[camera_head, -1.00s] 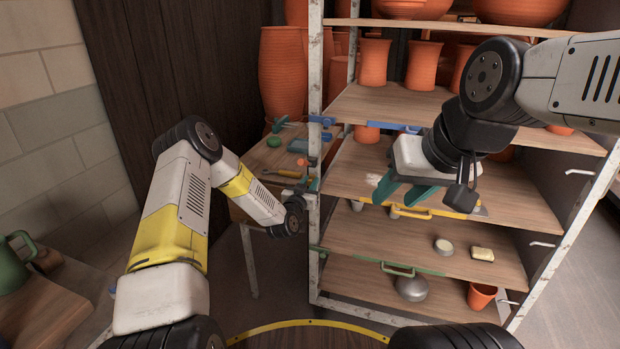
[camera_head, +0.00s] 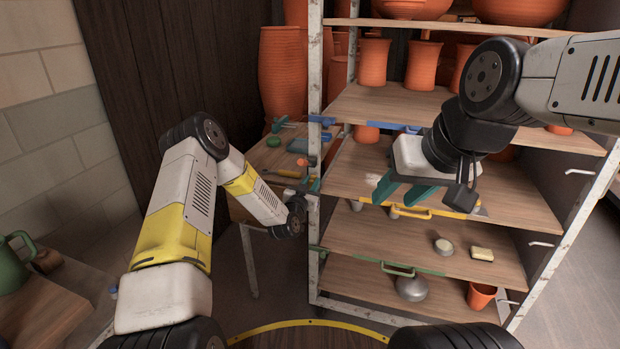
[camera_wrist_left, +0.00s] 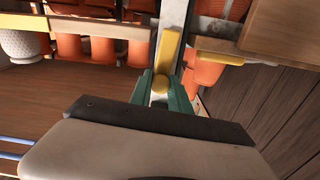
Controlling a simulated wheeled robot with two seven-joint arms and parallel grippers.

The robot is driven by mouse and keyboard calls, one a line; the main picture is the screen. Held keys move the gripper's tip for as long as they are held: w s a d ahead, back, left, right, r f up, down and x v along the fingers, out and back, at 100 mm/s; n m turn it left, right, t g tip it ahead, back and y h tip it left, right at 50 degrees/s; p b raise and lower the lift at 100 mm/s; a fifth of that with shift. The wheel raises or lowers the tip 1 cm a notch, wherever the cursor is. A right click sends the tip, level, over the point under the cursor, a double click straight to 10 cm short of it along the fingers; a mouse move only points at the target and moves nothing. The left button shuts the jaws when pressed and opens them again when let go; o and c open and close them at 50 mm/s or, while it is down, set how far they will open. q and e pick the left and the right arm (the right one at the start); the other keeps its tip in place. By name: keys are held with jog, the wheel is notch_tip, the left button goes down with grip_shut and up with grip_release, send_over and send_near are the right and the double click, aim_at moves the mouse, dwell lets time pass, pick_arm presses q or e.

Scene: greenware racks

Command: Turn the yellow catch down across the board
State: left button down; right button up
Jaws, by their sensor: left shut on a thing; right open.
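The yellow catch (camera_wrist_left: 168,55) shows in the left wrist view as a bar with a round knob, lying lengthwise along the pale rack post (camera_wrist_left: 180,15). My left gripper (camera_wrist_left: 160,90) is shut on the catch, its green fingers either side of the knob. In the head view my left gripper (camera_head: 312,186) is at the rack's left post, and the catch is hidden or too small to make out there. The board with the yellow front strip and handle (camera_head: 412,213) sits in the rack at mid height. My right gripper (camera_head: 405,190) is open and empty in front of it.
The rack's left post (camera_head: 315,75) stands close to my left gripper. Orange pots (camera_head: 374,62) stand on the upper shelf. A side table with tools (camera_head: 272,160) is left of the rack. A lower board (camera_head: 350,287) with a green handle holds a few small things.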

pick_arm(q)
jog(key=shift+s+d+f+m, duration=0.3)
jog(key=shift+d+f+m, duration=0.6)
jog(key=shift+m, duration=1.95)
jog(key=shift+s+d+f+m, duration=0.25)
jog(key=shift+d+f+m, duration=0.65)
jog(key=shift+m, duration=1.9)
jog(key=shift+s+d+f+m, duration=0.3)
jog(key=shift+d+f+m, duration=0.6)
jog(key=shift+m, duration=1.95)
jog(key=shift+a+f, duration=0.25)
jog(key=shift+f, duration=0.05)
jog(key=c, duration=1.2)
grip_release()
jog(key=shift+c, duration=0.2)
jog(key=v, duration=0.7)
jog(key=shift+s, duration=0.35)
